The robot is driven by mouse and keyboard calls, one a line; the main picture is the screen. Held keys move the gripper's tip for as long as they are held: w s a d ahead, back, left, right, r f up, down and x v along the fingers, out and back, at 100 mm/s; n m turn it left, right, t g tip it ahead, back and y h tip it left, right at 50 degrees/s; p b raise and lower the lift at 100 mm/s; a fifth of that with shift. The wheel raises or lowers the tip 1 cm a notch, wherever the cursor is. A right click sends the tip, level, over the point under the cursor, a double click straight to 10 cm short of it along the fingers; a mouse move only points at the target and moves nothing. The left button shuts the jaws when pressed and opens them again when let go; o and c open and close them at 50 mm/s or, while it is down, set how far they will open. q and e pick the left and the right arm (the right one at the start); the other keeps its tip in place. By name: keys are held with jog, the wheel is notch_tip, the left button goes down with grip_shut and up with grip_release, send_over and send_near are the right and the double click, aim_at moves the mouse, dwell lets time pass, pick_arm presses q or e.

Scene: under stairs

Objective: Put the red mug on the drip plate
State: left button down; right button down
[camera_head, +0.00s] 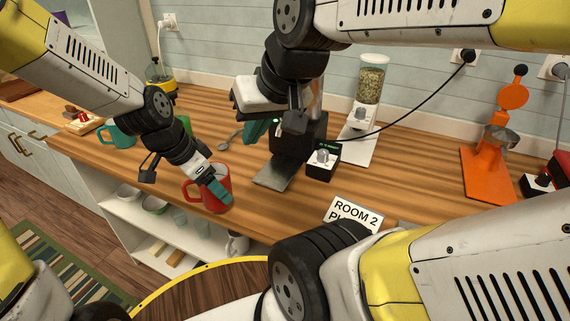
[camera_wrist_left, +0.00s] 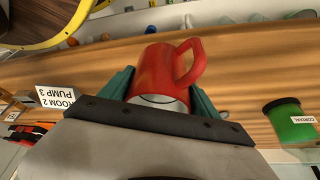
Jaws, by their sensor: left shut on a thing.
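The red mug (camera_head: 192,193) is near the front edge of the counter, upright, its handle to the left. My left gripper (camera_head: 213,185) is shut on it. In the left wrist view the mug (camera_wrist_left: 160,72) sits between the two teal fingers, over the wood. I cannot tell whether its base touches the counter. The drip plate (camera_head: 273,175) is a flat grey metal plate before a black machine (camera_head: 308,132), right of the mug, with nothing on it. My right gripper (camera_head: 268,122) is by the machine, beyond the plate; its fingers are partly hidden.
A small black box with a knob (camera_head: 322,163) stands right of the plate. A teal mug (camera_head: 121,135), a green container (camera_wrist_left: 290,124), a spoon (camera_head: 232,137), a grinder (camera_head: 366,95) and an orange press (camera_head: 487,172) stand around. Bare counter lies between mug and plate.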

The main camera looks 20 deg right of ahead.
pick_arm(q)
jog(key=w+d, duration=0.1)
jog(key=d, duration=0.3)
jog(key=w+d, duration=0.1)
jog(key=d, duration=0.3)
jog(key=w+d, duration=0.1)
jog(key=d, duration=0.3)
jog(key=shift+w+d, duration=0.25)
jog(key=shift+d, duration=0.1)
jog(key=d, duration=0.1)
jog(key=w+d, duration=0.1)
jog(key=d, duration=0.2)
jog(key=shift+w+d, duration=0.35)
jog(key=shift+d, duration=0.05)
jog(key=shift+f, duration=0.3)
jog(key=shift+f, duration=0.15)
jog(key=shift+c, duration=0.8)
grip_release()
